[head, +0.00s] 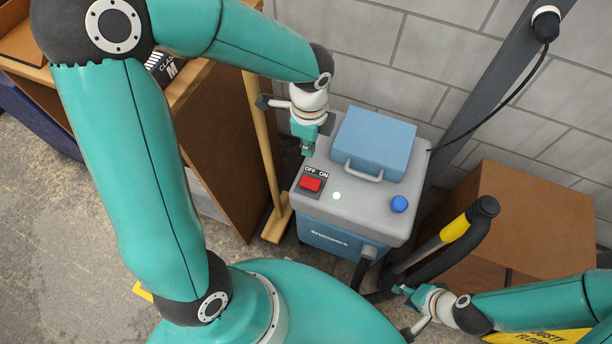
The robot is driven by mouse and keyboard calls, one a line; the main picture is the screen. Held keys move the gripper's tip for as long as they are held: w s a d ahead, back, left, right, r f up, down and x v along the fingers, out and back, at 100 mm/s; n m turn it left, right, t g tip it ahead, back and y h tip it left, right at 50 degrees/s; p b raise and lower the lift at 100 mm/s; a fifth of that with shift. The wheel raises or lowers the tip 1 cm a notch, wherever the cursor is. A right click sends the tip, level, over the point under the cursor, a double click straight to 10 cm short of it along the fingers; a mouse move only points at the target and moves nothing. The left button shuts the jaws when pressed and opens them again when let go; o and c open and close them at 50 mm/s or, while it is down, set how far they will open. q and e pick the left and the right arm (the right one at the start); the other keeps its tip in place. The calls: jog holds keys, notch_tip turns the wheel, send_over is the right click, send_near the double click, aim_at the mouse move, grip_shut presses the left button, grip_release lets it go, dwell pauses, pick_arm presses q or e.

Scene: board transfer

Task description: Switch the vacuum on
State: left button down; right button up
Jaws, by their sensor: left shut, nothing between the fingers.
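The vacuum (377,224) stands by the wall, with a grey top and a blue lower body. A red rocker switch (311,184) sits on the left of its top, under a dark OFF/ON label. My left gripper (307,150) is shut and empty, pointing down over the vacuum's left edge, just behind the switch. I cannot tell whether it touches the top. My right gripper (399,289) is at lower right, in front of the vacuum near its hose; its jaws are too small to read.
A blue lidded box (375,140) with a handle and a blue knob (399,203) are on the vacuum's top. A black hose (450,250) with a yellow band rises at right, before a brown box (530,215). A wooden cabinet (225,140) stands left.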

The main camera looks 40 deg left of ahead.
aim_at(306, 181)
pick_arm(q)
jog(key=shift+a+r, duration=0.1)
notch_tip(306, 181, down, 14)
jog(key=b, duration=0.4)
jog(key=shift+s+a, duration=0.1)
dwell(0.4)
